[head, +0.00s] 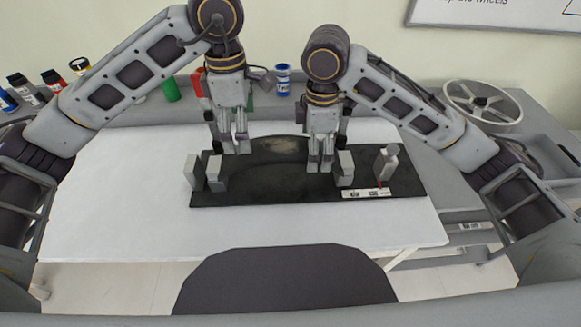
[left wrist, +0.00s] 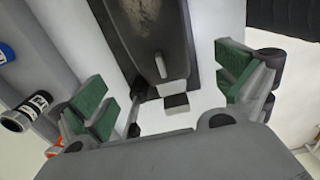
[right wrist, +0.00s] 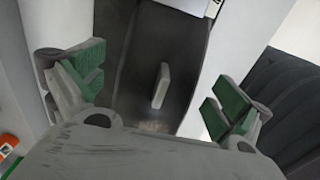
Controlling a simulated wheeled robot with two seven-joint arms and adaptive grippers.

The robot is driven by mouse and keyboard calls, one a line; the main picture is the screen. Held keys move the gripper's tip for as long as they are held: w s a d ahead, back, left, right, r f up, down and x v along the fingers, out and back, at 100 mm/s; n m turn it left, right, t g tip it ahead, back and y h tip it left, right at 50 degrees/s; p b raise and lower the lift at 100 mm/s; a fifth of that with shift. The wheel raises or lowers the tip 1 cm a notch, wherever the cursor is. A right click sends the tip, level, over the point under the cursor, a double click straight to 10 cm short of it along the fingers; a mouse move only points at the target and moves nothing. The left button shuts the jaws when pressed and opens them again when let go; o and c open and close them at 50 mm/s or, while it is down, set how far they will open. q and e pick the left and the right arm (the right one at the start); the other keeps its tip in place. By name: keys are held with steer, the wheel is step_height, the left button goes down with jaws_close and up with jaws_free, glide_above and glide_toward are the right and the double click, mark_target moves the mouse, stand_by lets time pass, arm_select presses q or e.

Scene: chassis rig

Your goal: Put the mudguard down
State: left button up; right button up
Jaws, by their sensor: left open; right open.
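The mudguard (head: 280,152) is a dark, gently arched piece with a worn patch. It lies along the black base board (head: 280,192) on the table. It also shows in the left wrist view (left wrist: 147,30) and the right wrist view (right wrist: 165,45), each with a pale upright tab on it. My left gripper (head: 238,143) is open and empty above the mudguard's left part. My right gripper (head: 320,160) is open and empty above its right part. In both wrist views the green pads stand wide apart, clear of the mudguard. Its exact contact with the board is hidden.
Grey blocks (head: 215,172) stand at the board's left end, with another block (head: 345,168) and a post (head: 387,163) at the right. The white table (head: 110,215) is clear in front. Bottles, a blue can (head: 283,80) and a wheel (head: 482,103) stand behind.

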arm_select(q)
steer(key=shift+r, duration=1.4)
arm_select(e)
steer(key=shift+r, duration=0.15)
steer(key=shift+r, duration=5.85)
arm_select(q)
steer(key=shift+s, duration=0.1)
arm_select(e)
steer(key=shift+f, duration=0.1)
